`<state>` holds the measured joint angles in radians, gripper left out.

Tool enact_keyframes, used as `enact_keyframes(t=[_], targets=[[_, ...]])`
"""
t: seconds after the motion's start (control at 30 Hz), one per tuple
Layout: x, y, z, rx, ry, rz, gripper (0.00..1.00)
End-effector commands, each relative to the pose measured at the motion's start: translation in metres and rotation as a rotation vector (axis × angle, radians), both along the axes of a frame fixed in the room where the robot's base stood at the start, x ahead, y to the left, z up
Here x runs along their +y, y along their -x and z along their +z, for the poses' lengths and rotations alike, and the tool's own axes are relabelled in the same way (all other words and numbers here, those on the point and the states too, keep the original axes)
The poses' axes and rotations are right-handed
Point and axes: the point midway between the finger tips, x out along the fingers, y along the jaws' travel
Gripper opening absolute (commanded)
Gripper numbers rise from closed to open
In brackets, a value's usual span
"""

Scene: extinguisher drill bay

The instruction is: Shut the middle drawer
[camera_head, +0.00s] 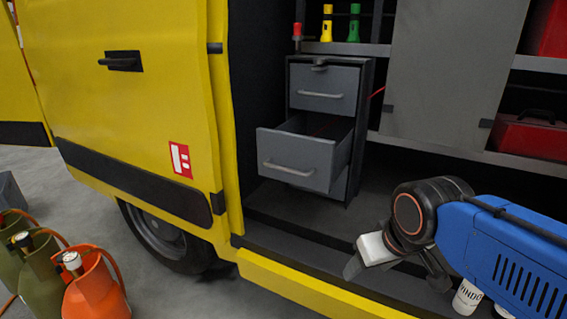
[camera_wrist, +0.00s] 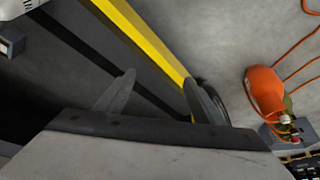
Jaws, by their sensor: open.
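A grey drawer cabinet (camera_head: 363,102) stands inside the yellow van. Its middle drawer (camera_head: 293,158) is pulled out toward the left front, with a bar handle (camera_head: 288,169) across its face. The top drawer (camera_head: 322,90) is shut. The part below the middle drawer is mostly hidden by it. My gripper (camera_head: 353,266) is in front of the cabinet, lower right of the middle drawer and apart from it. In the wrist view its two fingers (camera_wrist: 158,92) are spread and empty, above the van's sill. The middle drawer's face is not clearly visible in the wrist view.
The yellow van door (camera_head: 120,70) is at left of the opening. A grey panel (camera_head: 450,60) and red cases (camera_head: 530,135) are at right. Orange cylinder (camera_head: 95,288) and green ones stand on the floor at lower left; the orange one also shows in the wrist view (camera_wrist: 264,88).

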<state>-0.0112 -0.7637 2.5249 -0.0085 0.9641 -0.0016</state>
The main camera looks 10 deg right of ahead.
Motion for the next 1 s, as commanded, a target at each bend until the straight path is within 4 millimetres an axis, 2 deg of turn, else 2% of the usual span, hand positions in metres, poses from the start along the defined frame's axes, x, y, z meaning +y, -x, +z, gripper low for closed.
enact_keyframes(t=[0.03,0.17,0.23,0.37,0.57,0.8,1.0], targets=[[0.001,-0.008,0.006,-0.001,0.008,0.015,0.49],[0.007,-0.04,0.03,-0.013,0.049,0.078,0.18],[0.012,-0.063,0.045,-0.023,0.078,0.121,0.01],[0.027,-0.108,0.073,-0.047,0.132,0.202,0.0],[0.061,-0.178,0.11,-0.086,0.213,0.328,0.0],[0.122,-0.258,0.145,-0.142,0.306,0.476,0.0],[0.172,-0.307,0.162,-0.185,0.365,0.574,0.0]])
